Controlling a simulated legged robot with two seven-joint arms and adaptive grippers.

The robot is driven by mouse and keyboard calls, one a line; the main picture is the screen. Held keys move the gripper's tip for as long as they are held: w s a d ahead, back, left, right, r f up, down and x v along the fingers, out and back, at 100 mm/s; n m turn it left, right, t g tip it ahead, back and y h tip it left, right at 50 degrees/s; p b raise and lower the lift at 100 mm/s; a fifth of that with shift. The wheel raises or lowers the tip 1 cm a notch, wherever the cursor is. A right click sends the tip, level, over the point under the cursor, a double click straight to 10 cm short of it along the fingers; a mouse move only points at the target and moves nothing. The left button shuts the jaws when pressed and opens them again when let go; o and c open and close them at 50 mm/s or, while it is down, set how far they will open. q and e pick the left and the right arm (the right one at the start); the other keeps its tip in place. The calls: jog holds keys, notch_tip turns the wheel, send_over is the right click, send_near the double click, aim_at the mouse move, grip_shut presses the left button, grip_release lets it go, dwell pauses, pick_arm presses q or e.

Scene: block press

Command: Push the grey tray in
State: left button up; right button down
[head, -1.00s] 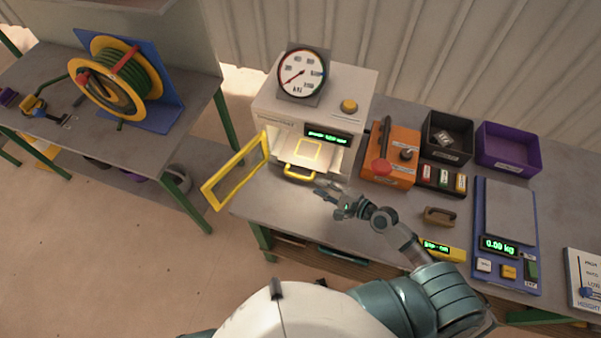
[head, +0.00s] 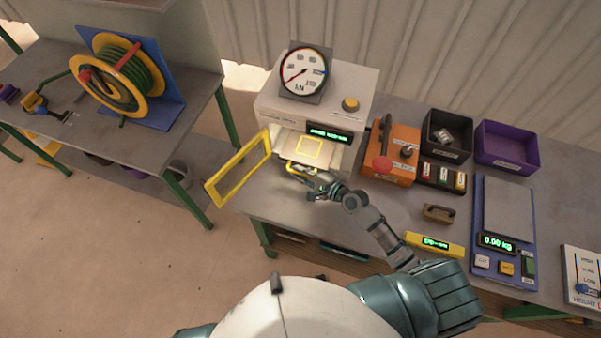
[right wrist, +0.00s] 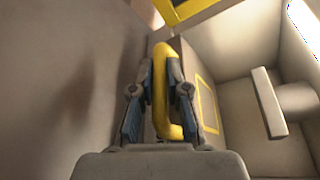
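The grey tray (head: 308,148), marked with a yellow square outline, sticks out of the open front of the white press (head: 268,98). Its yellow handle (right wrist: 171,90) is at the tray's front edge. My right gripper (head: 308,179) is at this handle. In the right wrist view, the fingers (right wrist: 164,88) stand on either side of the handle with their tips close to it. Whether they clamp it cannot be told. The tray's outlined top (right wrist: 207,103) shows beyond the right finger. My left gripper is not in view.
The press's yellow-framed door (head: 238,168) stands open to the left. A tan-handled block (head: 438,213), a yellow display bar (head: 434,244) and a blue scale (head: 504,226) lie further right.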

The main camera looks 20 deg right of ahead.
aim_at(311, 167)
jog(key=shift+s+a, duration=0.1)
jog(key=shift+a, duration=0.05)
jog(key=w+d, duration=0.1)
jog(key=w+d+b, duration=0.1)
jog(key=w, duration=0.1)
jog(key=shift+w+d+f+b, duration=0.15)
jog(key=shift+w+d+b, duration=0.1)
jog(key=shift+b, duration=0.05)
jog(key=c, duration=1.4)
grip_release()
jog(key=shift+c, duration=0.2)
jog(key=v, duration=1.2)
jog(key=shift+d, duration=0.1)
